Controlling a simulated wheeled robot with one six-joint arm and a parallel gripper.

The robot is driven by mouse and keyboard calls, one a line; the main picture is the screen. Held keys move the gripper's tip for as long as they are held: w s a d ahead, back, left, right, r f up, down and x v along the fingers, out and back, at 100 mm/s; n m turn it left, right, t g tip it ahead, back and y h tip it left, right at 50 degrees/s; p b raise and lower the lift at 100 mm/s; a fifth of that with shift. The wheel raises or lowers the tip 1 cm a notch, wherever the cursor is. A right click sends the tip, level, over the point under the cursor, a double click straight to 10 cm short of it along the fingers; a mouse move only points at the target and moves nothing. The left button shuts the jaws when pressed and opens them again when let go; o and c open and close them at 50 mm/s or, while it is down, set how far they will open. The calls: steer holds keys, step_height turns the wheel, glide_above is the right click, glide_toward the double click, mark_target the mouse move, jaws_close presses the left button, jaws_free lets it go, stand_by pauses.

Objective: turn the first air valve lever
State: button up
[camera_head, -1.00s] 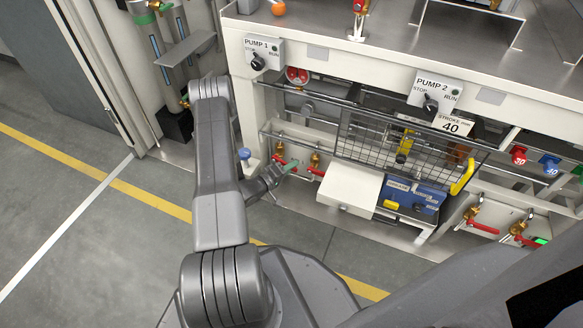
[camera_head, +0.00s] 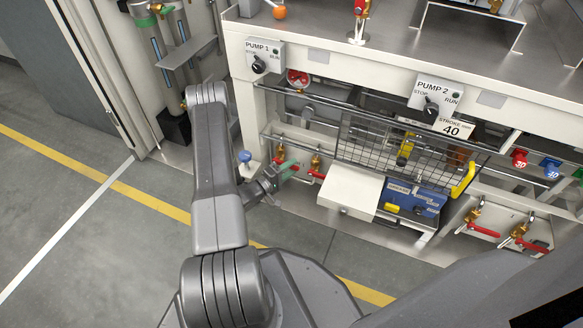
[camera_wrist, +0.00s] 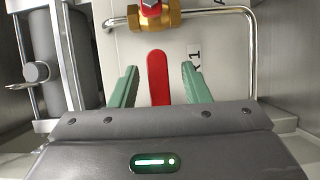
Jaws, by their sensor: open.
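A red valve lever (camera_wrist: 158,78) hangs from a brass valve body (camera_wrist: 154,16) on a pale panel in the wrist view. My gripper (camera_wrist: 158,70) is open, with one green finger on each side of the lever. Gaps show between the lever and both fingers, so it is not gripped. In the head view my gripper (camera_head: 283,170) is at the left end of the lower panel, below the PUMP 1 switch, and partly hides this valve. A second red lever (camera_head: 316,174) on a brass valve (camera_head: 316,161) is just to its right.
A bent metal rail (camera_wrist: 250,50) frames the valve in the wrist view. A white box (camera_head: 348,190), a blue unit (camera_head: 412,196) and a wire mesh guard (camera_head: 385,150) stand to the right. More red levers (camera_head: 484,231) are at far right. Floor in front is clear.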

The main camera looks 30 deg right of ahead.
steer(key=shift+s+a, duration=0.1)
steer(key=shift+a, duration=0.35)
steer(key=v, duration=0.6)
stand_by(0.4)
steer(key=shift+x, duration=3.15)
steer(key=shift+a, duration=0.1)
steer(key=shift+d, duration=1)
steer(key=shift+w+f+m+y, duration=0.25)
steer(key=shift+f+m+y, duration=0.25)
steer(key=shift+m, duration=0.3)
